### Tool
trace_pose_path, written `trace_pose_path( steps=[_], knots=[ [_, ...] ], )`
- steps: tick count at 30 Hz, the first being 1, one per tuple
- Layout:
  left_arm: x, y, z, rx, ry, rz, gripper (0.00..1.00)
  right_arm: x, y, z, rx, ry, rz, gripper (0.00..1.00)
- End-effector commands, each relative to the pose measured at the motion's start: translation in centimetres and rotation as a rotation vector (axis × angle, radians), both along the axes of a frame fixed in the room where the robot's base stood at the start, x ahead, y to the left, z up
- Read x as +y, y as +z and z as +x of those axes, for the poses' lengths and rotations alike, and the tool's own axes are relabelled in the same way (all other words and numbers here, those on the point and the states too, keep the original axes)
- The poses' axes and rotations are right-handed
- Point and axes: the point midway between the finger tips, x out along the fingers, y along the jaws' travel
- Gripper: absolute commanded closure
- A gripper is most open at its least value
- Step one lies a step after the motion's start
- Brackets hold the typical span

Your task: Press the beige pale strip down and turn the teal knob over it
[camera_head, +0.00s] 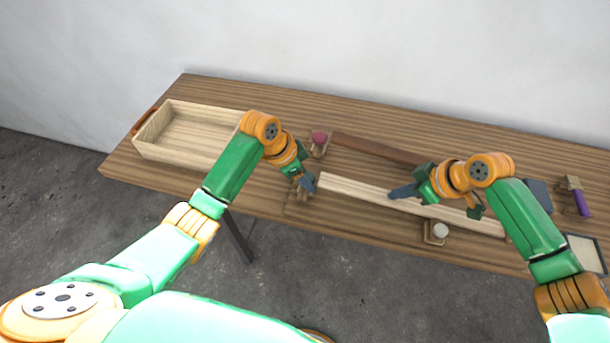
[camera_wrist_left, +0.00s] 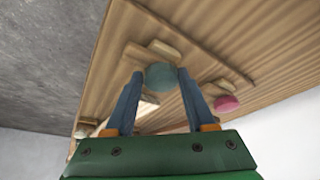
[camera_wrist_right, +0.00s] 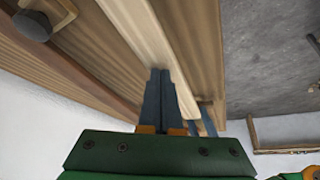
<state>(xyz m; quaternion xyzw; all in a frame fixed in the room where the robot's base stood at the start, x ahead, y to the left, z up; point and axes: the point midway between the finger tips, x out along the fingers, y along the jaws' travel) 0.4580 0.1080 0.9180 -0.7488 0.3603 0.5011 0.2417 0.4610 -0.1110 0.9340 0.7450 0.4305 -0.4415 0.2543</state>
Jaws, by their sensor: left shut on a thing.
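The beige pale strip (camera_head: 350,188) lies lengthwise along the front part of the bench; it also shows in the right wrist view (camera_wrist_right: 140,28). My left gripper (camera_head: 309,183) is at the strip's left end. In the left wrist view the round teal knob (camera_wrist_left: 161,76) sits between its fingers, which are shut on it. In the head view that knob is hidden by the gripper. My right gripper (camera_head: 391,193) has its fingers together, pointing at the strip around its middle. In the right wrist view its fingertips (camera_wrist_right: 160,72) overlap the strip; whether they touch it I cannot tell.
A pink knob (camera_head: 319,138) on a wooden base stands behind the left gripper, near a dark red-brown strip (camera_head: 375,148). A white knob (camera_head: 440,231) is in front of the pale strip. A wooden tray (camera_head: 175,155) stands left; a purple-handled tool (camera_head: 582,203) lies right.

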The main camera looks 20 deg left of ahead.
Motion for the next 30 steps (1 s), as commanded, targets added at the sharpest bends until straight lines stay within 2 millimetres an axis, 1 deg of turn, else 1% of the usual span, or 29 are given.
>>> trace_pose_path(
  steps=[10, 11, 12, 14, 15, 24, 30],
  knots=[
    [0.1, 0.1, 0.1, -0.003, 0.001, 0.004, 1.0, 0.0, -0.9, 0.0, 0.0, -0.001, 0.0, 1.0],
    [0.1, 0.1, 0.1, -0.003, 0.001, 0.004, 0.43, 0.0, -1.0, 0.0, 0.001, -0.001, -0.001, 1.0],
    [0.1, 0.1, 0.1, -0.003, 0.001, 0.004, 0.32, 0.0, -1.0, 0.0, 0.0, 0.0, -0.001, 1.0],
    [0.1, 0.1, 0.1, -0.003, 0.001, 0.003, 0.16, 0.0, -1.0, 0.0, 0.001, 0.0, -0.002, 1.0],
    [0.1, 0.1, 0.1, -0.002, 0.0, 0.002, 0.1, 0.0, -1.0, 0.0, 0.001, 0.0, -0.002, 1.0],
    [0.0, 0.2, 0.1, -0.002, 0.0, 0.001, 0.1, 0.0, -1.0, 0.0, 0.0, 0.0, -0.001, 1.0],
    [0.0, 2.3, 0.1, -0.004, 0.0, -0.001, 0.1, 0.0, -0.9, 0.0, 0.0, 0.0, -0.001, 1.0]
  ],
)
